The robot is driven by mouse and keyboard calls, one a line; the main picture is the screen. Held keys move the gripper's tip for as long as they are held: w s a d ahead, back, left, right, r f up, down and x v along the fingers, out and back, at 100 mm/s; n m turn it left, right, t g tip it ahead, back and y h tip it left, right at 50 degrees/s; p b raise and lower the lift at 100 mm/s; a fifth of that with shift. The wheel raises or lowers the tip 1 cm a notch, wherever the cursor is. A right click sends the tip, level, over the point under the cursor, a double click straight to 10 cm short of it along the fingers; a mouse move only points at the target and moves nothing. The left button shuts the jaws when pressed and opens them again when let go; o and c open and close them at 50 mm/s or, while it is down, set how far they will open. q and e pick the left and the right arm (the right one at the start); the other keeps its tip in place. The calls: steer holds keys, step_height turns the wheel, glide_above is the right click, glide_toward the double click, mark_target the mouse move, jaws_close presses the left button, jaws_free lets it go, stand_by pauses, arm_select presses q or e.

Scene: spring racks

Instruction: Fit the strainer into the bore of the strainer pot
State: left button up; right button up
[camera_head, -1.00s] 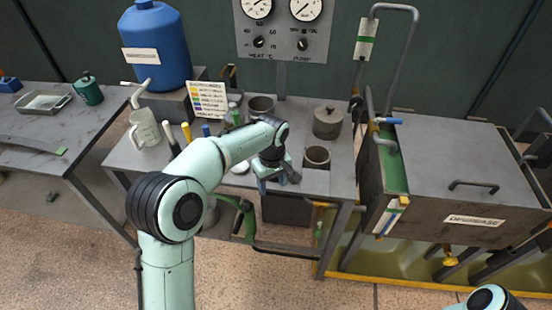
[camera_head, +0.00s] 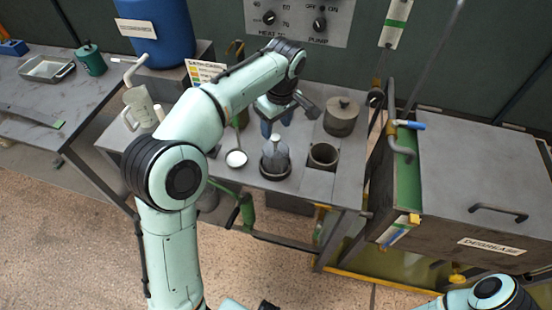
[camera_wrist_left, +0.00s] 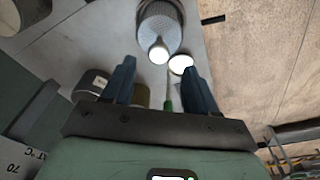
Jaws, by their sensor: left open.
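The strainer (camera_head: 275,160) is a grey mesh piece with a pale knob on top. It stands upright in a dark round holder on the bench. In the left wrist view its mesh body (camera_wrist_left: 160,22) and pale knob lie beyond the fingertips. The open round pot (camera_head: 323,157), which looks like the strainer pot, stands right of it, and its bore looks empty. My left gripper (camera_head: 278,122) is open and empty, behind and above the strainer, apart from it. Its two blue fingers show in the left wrist view (camera_wrist_left: 160,78). My right gripper is out of view.
A lidded pot (camera_head: 341,117) stands behind the open pot. A ladle with a white bowl (camera_head: 236,158) lies left of the strainer. A blue barrel (camera_head: 160,30) and a jug (camera_head: 142,108) are at left. The degrease tank (camera_head: 470,190) bounds the right.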

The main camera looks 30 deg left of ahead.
mark_target(276, 137)
arm_select(q)
steer(key=f, duration=0.2)
steer(key=shift+w+a+f, duration=0.1)
steer(key=shift+w+f, duration=0.1)
steer(key=shift+f, duration=0.15)
step_height(276, 137, down, 5)
steer(key=shift+a+r+b, duration=0.1)
steer(key=shift+a+b, duration=0.05)
steer(key=shift+b, duration=0.3)
steer(key=shift+c, duration=0.3)
jaws_close()
